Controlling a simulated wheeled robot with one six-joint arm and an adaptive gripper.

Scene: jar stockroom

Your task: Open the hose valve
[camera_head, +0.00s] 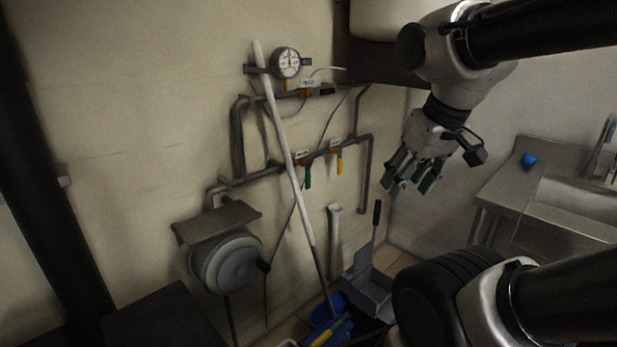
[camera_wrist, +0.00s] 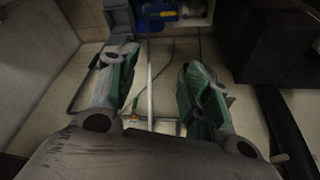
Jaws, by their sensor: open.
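Grey pipes (camera_head: 262,175) run along the wall in the head view. The lower pipe carries a valve with a green handle (camera_head: 308,176) and one with a yellow handle (camera_head: 339,160), both hanging down. The upper pipe has a valve with a black handle (camera_head: 327,91) lying along the pipe. Small labels sit by the valves, too small to read, so I cannot tell which is the hose valve. My gripper (camera_head: 413,182) is open and empty, right of the pipes, pointing downward.
A long white pole (camera_head: 285,150) leans across the pipes, beside the green handle. A round hose reel (camera_head: 228,262) is at lower left, a gauge (camera_head: 287,62) above. A blue bucket (camera_head: 327,325) and grey dustpan (camera_head: 368,285) stand below. A metal sink counter (camera_head: 515,190) is at right.

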